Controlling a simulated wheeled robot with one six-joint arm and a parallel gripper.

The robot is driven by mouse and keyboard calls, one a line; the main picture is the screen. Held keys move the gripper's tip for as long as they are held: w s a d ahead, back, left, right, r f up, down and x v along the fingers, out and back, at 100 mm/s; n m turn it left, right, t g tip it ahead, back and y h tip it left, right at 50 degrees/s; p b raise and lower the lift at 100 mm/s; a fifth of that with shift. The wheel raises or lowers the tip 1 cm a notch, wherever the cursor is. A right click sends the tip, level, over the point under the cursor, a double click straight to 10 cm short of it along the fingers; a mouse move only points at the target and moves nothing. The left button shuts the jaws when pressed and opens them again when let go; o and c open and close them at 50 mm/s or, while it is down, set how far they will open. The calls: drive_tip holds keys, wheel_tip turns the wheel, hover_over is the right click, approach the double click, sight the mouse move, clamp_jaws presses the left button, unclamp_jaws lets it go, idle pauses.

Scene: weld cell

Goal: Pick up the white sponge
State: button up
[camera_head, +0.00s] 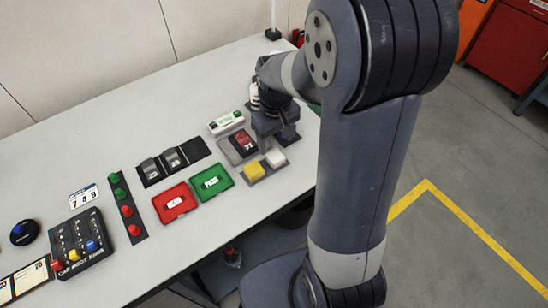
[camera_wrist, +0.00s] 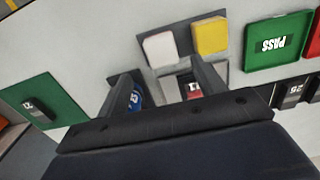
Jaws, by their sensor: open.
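The white sponge (camera_head: 276,158) lies on a grey pad (camera_head: 263,178) next to a yellow sponge (camera_head: 254,171), near the table's front edge. In the wrist view the white sponge (camera_wrist: 160,49) sits left of the yellow sponge (camera_wrist: 210,36), just beyond my fingertips. My gripper (camera_head: 277,138) points down over the table just behind the white sponge. In the wrist view my gripper (camera_wrist: 165,73) has its two fingers spread, with nothing held between them. The sponge appears outside the fingers and apart from them.
A red block (camera_head: 243,138) in a grey tray stands close behind the sponges, partly between my fingers in the wrist view. Red (camera_head: 175,201) and green (camera_head: 212,182) trays lie left. A green mat (camera_wrist: 33,97) with a dark block (camera_wrist: 40,109) is at the wrist view's left.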

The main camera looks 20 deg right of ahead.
sight(275, 155)
drive_tip(key=shift+s+a+f+p, duration=0.1)
drive_tip(key=shift+s+f+p, duration=0.1)
drive_tip(key=shift+f, duration=1.4)
drive_tip(key=shift+s+f+p, duration=0.1)
drive_tip(key=shift+f+p, duration=0.1)
drive_tip(key=shift+f, duration=1.35)
drive_tip(key=c, duration=1.1)
drive_tip(key=shift+c, duration=0.2)
drive_tip(key=shift+r, duration=0.1)
wheel_tip(275, 155, up, 10)
